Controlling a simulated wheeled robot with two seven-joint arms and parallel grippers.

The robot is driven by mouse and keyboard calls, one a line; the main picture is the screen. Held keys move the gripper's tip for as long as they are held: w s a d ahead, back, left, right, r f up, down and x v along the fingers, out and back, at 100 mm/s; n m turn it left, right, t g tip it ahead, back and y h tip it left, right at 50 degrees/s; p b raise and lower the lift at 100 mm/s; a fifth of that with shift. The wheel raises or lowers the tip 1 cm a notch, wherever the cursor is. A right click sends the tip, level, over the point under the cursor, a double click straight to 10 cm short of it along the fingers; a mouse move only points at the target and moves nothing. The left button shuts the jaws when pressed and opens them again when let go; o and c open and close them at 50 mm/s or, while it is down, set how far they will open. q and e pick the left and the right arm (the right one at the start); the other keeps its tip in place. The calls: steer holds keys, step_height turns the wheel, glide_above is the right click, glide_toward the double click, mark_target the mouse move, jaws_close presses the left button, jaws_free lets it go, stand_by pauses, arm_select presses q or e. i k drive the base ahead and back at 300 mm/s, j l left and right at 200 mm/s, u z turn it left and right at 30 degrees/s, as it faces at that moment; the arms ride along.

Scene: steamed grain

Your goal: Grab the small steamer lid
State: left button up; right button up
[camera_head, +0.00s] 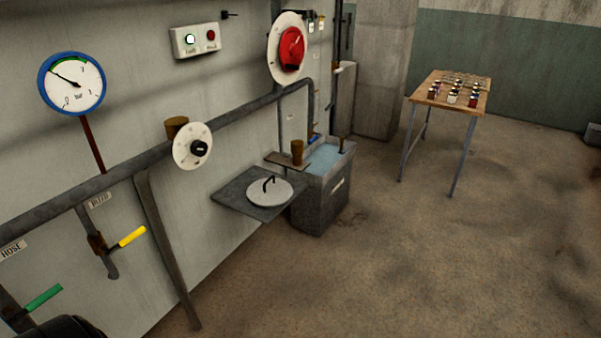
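A round light-grey lid (270,192) with a dark bar handle on top lies flat on a dark square wall shelf (232,196). It looks like the small steamer lid. Neither of my grippers shows in the head view, so I see nothing holding or touching the lid.
A grey water tank (322,211) stands right of the shelf, with a brown cup (297,152) on its ledge. A pipe (232,119) runs along the wall, with yellow (132,237) and green (43,297) valve handles. A wooden table (434,87) stands farther back. The floor (390,260) is clear.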

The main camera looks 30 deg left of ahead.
mark_target(270, 192)
steer(key=i+u, duration=0.1)
steer(key=i, duration=0.45)
steer(key=i+l+u, duration=0.1)
steer(key=i, duration=0.45)
steer(key=i+l+u, duration=0.1)
steer(key=i, duration=0.45)
steer(key=i+u, duration=0.3)
steer(key=u, duration=0.15)
steer(key=i+l+u, duration=0.2)
steer(key=u, duration=0.25)
steer(key=i+l+u, duration=0.3)
steer(key=u, duration=0.15)
steer(key=i+l+u, duration=0.3)
steer(key=u, duration=0.15)
steer(key=l, duration=0.1)
